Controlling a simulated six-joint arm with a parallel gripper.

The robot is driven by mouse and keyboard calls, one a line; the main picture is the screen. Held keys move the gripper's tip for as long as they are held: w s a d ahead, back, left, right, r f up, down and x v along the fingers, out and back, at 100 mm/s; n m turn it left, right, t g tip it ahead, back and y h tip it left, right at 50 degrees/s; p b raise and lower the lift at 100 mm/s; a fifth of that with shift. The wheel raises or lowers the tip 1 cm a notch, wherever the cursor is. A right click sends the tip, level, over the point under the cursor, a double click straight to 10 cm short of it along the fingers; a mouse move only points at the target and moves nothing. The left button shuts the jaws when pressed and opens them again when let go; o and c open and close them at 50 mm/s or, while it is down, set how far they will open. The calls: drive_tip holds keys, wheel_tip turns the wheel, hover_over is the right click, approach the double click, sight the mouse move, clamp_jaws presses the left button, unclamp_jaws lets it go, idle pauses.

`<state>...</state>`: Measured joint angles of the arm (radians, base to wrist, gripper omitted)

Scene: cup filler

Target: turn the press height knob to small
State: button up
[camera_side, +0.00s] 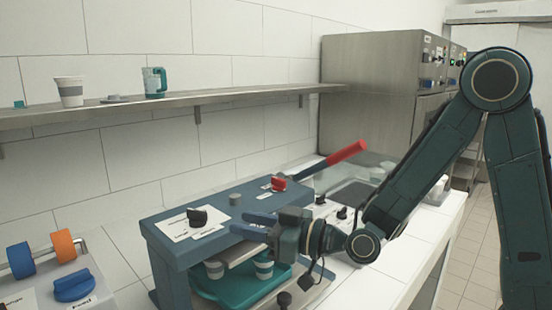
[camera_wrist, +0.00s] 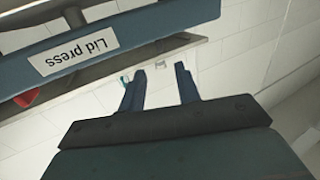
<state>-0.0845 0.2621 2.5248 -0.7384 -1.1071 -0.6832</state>
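The blue lid press (camera_side: 165,240) stands on the counter; its label (camera_wrist: 75,50) reads "Lid press" upside down in the wrist view. On its top are a black knob (camera_side: 197,216) on a white label plate, a small grey knob (camera_side: 235,200) and a red knob (camera_side: 279,183) beside a white label. The label print is too small to tell which knob sets press height. My gripper (camera_side: 246,224) is open and empty at the press's front right edge, apart from the knobs. Its two spread fingers (camera_wrist: 160,73) show in the wrist view with nothing between them.
A red-handled lever (camera_side: 347,152) rises behind the press. A teal tray (camera_side: 235,290) with cups sits under the press top. A device with blue and orange rollers (camera_side: 62,245) stands at left. A shelf (camera_side: 120,109) with a cup and mug runs along the wall.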

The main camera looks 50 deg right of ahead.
sight(187, 210)
drive_tip(key=shift+w, duration=0.15)
drive_tip(key=shift+x, duration=6.8)
clamp_jaws()
